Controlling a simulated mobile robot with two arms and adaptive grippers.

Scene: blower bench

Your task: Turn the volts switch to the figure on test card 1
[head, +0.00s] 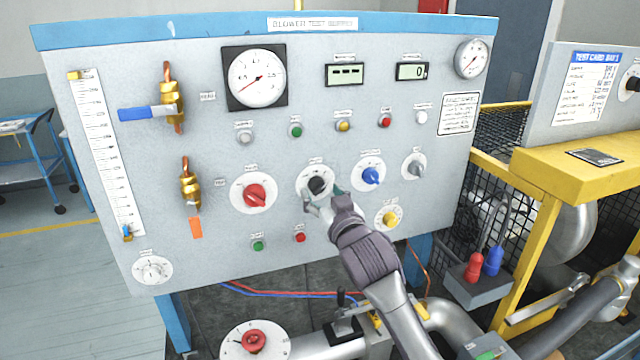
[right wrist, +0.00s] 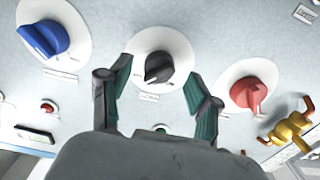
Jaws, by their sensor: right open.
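A black pointer knob on a white round dial (head: 317,185) sits in the middle of the grey panel; its label is too small to read, so I cannot confirm it is the volts switch. My right gripper (head: 325,199) is at this knob, coming from below. In the right wrist view the gripper (right wrist: 158,85) is open, with one finger on each side of the black knob (right wrist: 159,67) and gaps showing between. A test card (head: 585,88) headed as bay 1 hangs at the right; its figures are not legible. My left gripper is not in view.
A red knob (head: 254,195) is left of the black one and a blue knob (head: 371,175) is right of it. A yellow knob (head: 389,217) and a grey knob (head: 414,168) are further right. Small buttons sit above and below. Two displays (head: 344,74) are higher up.

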